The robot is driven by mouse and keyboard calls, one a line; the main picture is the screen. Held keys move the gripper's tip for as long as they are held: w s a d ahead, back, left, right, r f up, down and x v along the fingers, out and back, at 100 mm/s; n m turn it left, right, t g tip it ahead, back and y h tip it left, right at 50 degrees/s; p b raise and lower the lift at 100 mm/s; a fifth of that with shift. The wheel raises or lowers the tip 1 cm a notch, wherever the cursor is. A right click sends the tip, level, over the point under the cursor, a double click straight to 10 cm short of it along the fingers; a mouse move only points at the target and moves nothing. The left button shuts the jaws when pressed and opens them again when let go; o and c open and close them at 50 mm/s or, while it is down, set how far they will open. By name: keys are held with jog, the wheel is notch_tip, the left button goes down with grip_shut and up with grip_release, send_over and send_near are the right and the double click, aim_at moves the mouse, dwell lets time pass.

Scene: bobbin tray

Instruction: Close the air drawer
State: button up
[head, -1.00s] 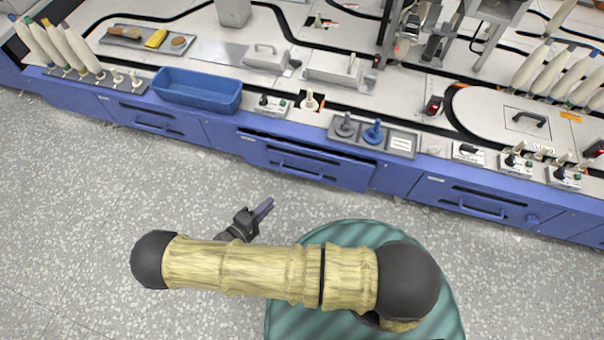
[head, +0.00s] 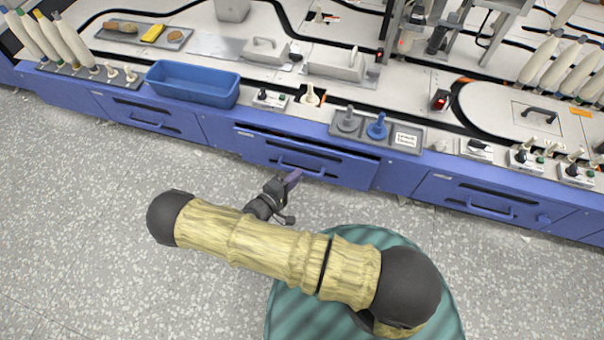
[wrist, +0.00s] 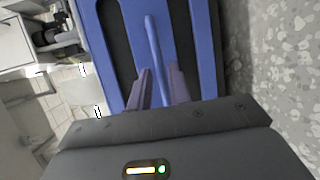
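The blue drawer (head: 345,172) in the middle of the bench front stands slightly out from the panels beside it. A dark gap shows along its top edge. I cannot read a label on it. Its bar handle (head: 300,168) crosses the front and also shows in the wrist view (wrist: 152,45). My gripper (head: 294,178) is just in front of the drawer, close to the handle. In the wrist view my two fingers (wrist: 160,78) are apart, with the lower end of the handle in line between them. I cannot tell if they touch it.
Another blue drawer front (head: 490,202) with a handle is to the right, and one more (head: 150,115) to the left. A blue bin (head: 192,84) and a bobbin tray (head: 405,138) stand on the bench top above. The speckled floor (head: 80,230) in front is clear.

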aim_at(306, 162)
jog(key=shift+b+x, duration=0.6)
jog(key=shift+x, duration=1.35)
grip_shut()
jog(key=shift+w+d+r+p, duration=0.1)
jog(key=shift+w+d+p, duration=0.1)
jog(key=shift+w+p, duration=0.3)
jog(key=shift+w+d+p, duration=0.2)
jog(key=shift+w+p, duration=0.15)
jog(key=shift+w, duration=0.2)
jog(key=shift+w+d, duration=0.1)
jog(key=shift+w, duration=0.2)
grip_release()
